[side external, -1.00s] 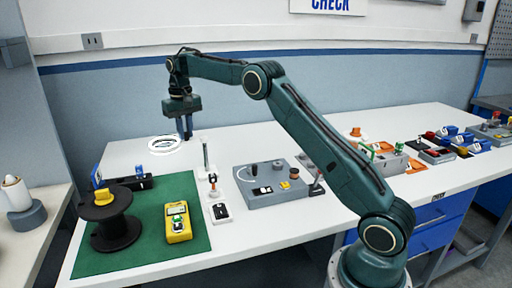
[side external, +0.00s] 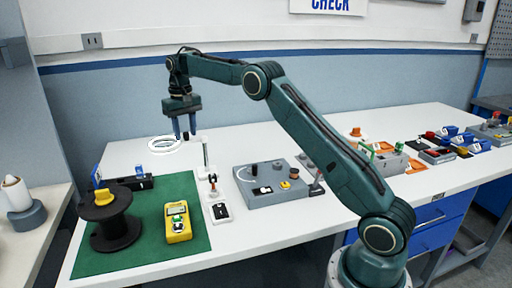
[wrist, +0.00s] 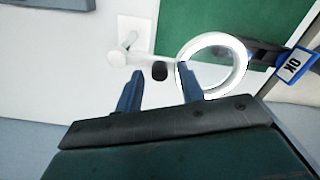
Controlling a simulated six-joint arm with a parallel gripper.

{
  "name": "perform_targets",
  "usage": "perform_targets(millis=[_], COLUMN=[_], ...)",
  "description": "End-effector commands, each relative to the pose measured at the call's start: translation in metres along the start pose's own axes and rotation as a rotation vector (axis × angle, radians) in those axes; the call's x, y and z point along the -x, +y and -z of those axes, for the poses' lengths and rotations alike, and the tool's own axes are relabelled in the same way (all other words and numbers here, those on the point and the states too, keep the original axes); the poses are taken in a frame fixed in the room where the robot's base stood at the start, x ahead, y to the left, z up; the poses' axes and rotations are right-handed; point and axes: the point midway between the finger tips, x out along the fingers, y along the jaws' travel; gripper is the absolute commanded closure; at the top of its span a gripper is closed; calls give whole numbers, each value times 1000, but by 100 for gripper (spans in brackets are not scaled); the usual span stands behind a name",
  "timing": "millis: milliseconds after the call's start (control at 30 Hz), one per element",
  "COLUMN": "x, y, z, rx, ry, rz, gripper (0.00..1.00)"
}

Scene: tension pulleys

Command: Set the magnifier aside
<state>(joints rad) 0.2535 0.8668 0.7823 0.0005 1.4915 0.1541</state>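The magnifier has a white ring head (side external: 165,144) and a thin upright post (side external: 205,155) on the bench behind the green mat. In the wrist view its ring (wrist: 240,72) lies right of centre, with a pale arm running left from it and a small dark knob (wrist: 160,71) near that arm. My gripper (side external: 185,138) is above the magnifier, between ring and post in the side view. In the wrist view my gripper (wrist: 160,82) is open, its fingers apart and nothing clamped. The right fingertip overlaps the ring's left edge in the picture; contact cannot be told.
The green mat (side external: 150,252) holds a black spool (side external: 112,222), a yellow meter (side external: 178,222) and a black bar with a blue OK tag (wrist: 292,65). A grey control box (side external: 270,185) stands right of the magnifier. Bare white bench lies behind the box.

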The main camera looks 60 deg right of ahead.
Motion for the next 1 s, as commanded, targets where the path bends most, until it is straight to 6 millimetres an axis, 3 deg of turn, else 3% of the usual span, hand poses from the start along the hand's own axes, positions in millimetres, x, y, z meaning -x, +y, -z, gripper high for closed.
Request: perform_targets(millis=[667, 1000], x=[52, 68], y=[0, 0], z=[0, 1], rx=[-1, -1], ry=[3, 2], rz=[0, 0], gripper=[61, 61])
